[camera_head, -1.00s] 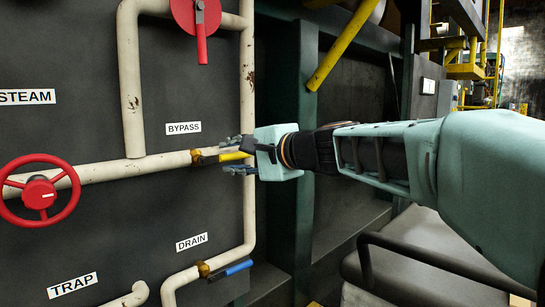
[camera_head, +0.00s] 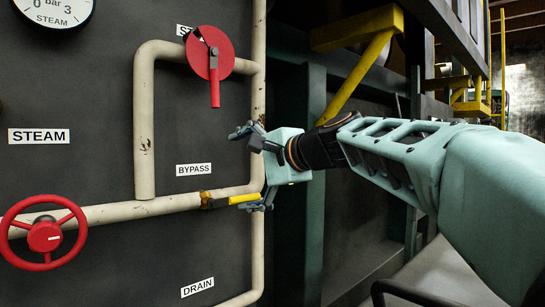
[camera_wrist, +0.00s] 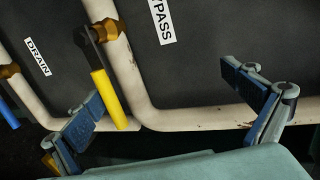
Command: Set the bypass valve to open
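The bypass valve is a brass body (camera_head: 206,200) with a yellow lever (camera_head: 243,199), on the cream pipe below the BYPASS label (camera_head: 194,169). The lever points right, roughly along the pipe. In the wrist view the yellow lever (camera_wrist: 108,97) lies close beside the left finger, roughly parallel to the pipe. My gripper (camera_head: 249,166) is wide open, at the right end of the lever; its lower finger is near the lever tip. In the wrist view my gripper (camera_wrist: 168,95) has nothing clamped between its fingers. Whether the left finger touches the lever I cannot tell.
A red handwheel (camera_head: 45,236) is at the lower left and a red-handled valve (camera_head: 213,70) above. The drain valve's blue lever (camera_wrist: 8,110) is at the wrist view's left. A vertical pipe (camera_head: 258,95) runs close to my gripper. A green post (camera_head: 312,190) stands to the right.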

